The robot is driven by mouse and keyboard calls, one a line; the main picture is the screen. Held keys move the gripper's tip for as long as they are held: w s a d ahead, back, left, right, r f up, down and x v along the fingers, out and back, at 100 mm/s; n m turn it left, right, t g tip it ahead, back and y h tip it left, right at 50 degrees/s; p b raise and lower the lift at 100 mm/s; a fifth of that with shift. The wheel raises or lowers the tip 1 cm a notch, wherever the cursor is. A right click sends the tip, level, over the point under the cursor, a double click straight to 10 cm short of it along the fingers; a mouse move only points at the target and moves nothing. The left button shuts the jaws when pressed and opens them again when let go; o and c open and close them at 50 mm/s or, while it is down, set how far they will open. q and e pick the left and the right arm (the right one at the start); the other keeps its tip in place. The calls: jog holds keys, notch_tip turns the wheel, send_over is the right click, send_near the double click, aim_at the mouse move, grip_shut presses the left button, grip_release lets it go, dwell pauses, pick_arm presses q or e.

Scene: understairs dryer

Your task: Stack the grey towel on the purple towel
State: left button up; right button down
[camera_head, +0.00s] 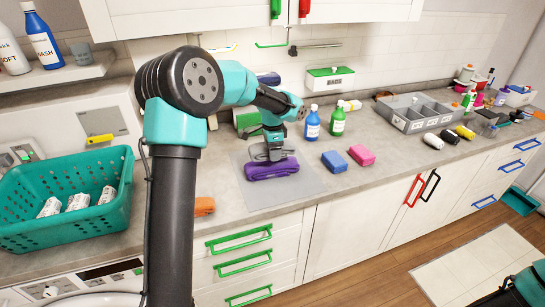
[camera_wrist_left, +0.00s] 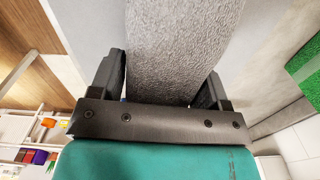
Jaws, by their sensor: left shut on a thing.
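The purple towel (camera_head: 272,170) lies rolled on a light grey mat (camera_head: 300,187) on the counter. My left gripper (camera_head: 274,150) is directly above it, pointing down. It is shut on the grey towel (camera_head: 258,153), which shows just over the purple towel; I cannot tell whether the two touch. In the left wrist view the grey towel (camera_wrist_left: 185,45) is a thick, textured roll between the two fingers of my left gripper (camera_wrist_left: 163,82). The purple towel is not seen in that view. My right gripper is not in view.
A blue towel (camera_head: 335,161) and a pink towel (camera_head: 361,154) lie right of the mat. Blue (camera_head: 312,124) and green (camera_head: 337,122) bottles stand behind. A teal basket (camera_head: 65,225) is at left, an orange item (camera_head: 204,206) near the front edge, a grey divided tray (camera_head: 408,126) at right.

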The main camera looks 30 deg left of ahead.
pick_arm(q)
jog(key=shift+w+a+f, duration=0.1)
jog(key=shift+f, duration=1.7)
jog(key=shift+f, duration=0.1)
jog(key=o, duration=1)
jog(key=shift+c, duration=0.2)
notch_tip(320, 180, up, 12)
jog(key=shift+r, duration=0.15)
